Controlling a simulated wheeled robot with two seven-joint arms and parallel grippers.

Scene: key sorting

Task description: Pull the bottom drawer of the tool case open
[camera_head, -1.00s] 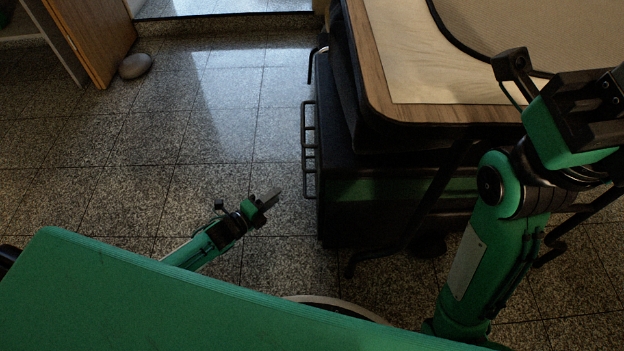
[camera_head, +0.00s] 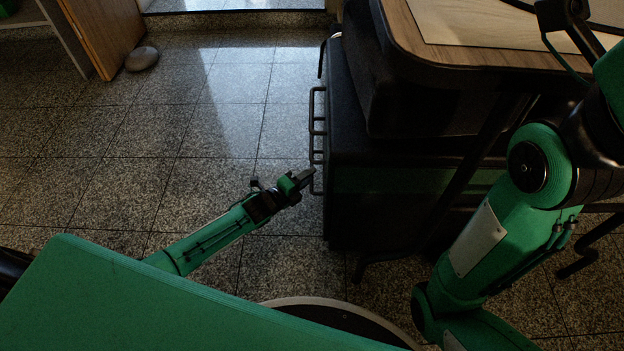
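The black tool case (camera_head: 358,215) stands on the floor partly under the table. Several dark handles (camera_head: 318,130) stick out from its left side, one below another. Its drawer fronts face left and are seen almost edge-on, so I cannot tell how far any drawer stands out. My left gripper (camera_head: 304,177) is at the lowest visible handle, its fingertips overlapping it in the picture. I cannot tell whether the fingers are around the handle or only beside it.
A wooden table (camera_head: 470,50) with a pale sheet overhangs the case, with dark legs beside it. The tiled floor left of the case is clear. A grey rounded object (camera_head: 142,58) lies by an open wooden door (camera_head: 103,35) at the back left.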

